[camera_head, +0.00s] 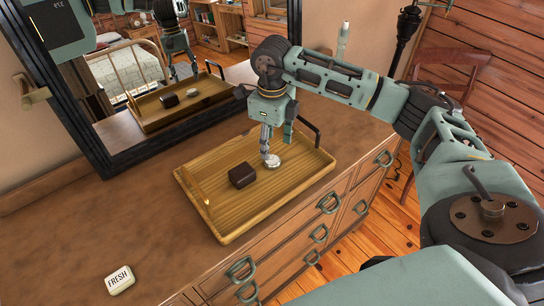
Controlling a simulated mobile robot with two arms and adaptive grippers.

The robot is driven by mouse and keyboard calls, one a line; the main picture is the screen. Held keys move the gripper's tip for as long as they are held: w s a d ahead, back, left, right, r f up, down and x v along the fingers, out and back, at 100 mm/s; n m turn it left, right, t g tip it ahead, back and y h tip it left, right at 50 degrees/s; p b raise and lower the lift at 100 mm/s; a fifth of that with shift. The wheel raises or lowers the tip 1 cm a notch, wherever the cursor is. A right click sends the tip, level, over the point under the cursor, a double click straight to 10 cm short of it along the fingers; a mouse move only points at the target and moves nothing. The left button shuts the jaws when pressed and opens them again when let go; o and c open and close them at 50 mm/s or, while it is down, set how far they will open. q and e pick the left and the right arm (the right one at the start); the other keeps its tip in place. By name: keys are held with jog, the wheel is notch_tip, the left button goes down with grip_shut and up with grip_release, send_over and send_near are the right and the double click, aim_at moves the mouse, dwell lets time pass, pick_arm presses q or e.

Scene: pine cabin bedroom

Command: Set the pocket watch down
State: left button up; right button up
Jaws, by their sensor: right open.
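The pocket watch (273,161) appears as a small round silvery disc on the floor of the wooden tray (236,216). My right gripper (272,147) points down right above it, its fingertips at or very near the watch. The gripper is open; whether a finger still touches the watch cannot be told. My left gripper is not directly in view.
A dark brown box (242,175) lies in the tray, left of the watch. A white FRESH block (119,279) lies at the front left of the dresser top (110,230). A black-framed mirror (95,158) stands behind, reflecting the tray. The left dresser top is mostly clear.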

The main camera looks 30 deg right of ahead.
aim_at(272, 160)
notch_tip(272, 160, up, 6)
jog(key=b, duration=0.1)
dwell(0.7)
